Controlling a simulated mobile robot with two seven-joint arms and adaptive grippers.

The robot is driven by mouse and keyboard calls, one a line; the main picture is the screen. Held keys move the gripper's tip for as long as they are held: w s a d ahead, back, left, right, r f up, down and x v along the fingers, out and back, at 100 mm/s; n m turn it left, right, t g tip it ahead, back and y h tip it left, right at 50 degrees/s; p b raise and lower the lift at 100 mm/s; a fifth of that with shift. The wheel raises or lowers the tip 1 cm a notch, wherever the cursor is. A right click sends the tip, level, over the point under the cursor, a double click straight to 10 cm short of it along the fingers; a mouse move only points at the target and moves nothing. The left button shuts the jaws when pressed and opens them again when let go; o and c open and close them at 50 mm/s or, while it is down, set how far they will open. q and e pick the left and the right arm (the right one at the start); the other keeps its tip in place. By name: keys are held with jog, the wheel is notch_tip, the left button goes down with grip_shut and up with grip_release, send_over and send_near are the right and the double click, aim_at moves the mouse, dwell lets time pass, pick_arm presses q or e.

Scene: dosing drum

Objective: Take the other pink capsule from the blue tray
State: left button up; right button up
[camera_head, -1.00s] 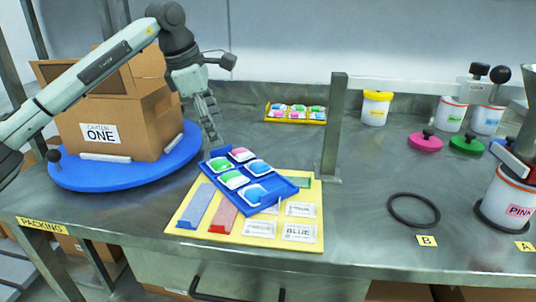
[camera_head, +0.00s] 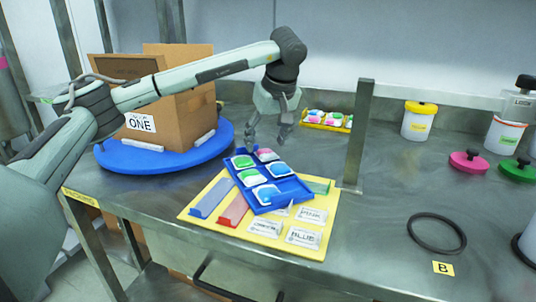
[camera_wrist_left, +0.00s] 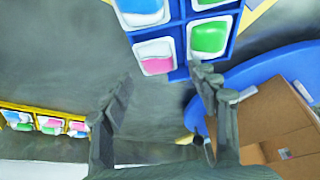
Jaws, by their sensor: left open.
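The blue tray (camera_head: 292,190) lies tilted on the yellow board. It holds several capsules in white cups. The pink capsule (camera_head: 266,155) is in its far right compartment. Beside it are a green capsule (camera_head: 242,161) and a blue one (camera_head: 279,168). In the left wrist view the pink capsule (camera_wrist_left: 158,66) sits at the tray's corner, close to my fingertips. My left gripper (camera_head: 268,138) is open and empty, just beyond the tray's far edge. Its two fingers also show in the left wrist view (camera_wrist_left: 162,78), pointing toward the pink capsule and apart from it. My right gripper is out of view.
The carton marked ONE (camera_head: 172,110) stands on a blue turntable (camera_head: 165,160) at left. A yellow tray of capsules (camera_head: 346,130) lies behind. A metal post (camera_head: 358,135) rises right of the blue tray. A black ring (camera_head: 436,233) lies on the bench.

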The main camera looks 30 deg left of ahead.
pick_arm(q)
jog(key=x, duration=0.2)
jog(key=shift+a+f, duration=0.1)
jog(key=shift+f, duration=0.2)
jog(key=shift+c, duration=0.7)
jog(key=c, duration=0.8)
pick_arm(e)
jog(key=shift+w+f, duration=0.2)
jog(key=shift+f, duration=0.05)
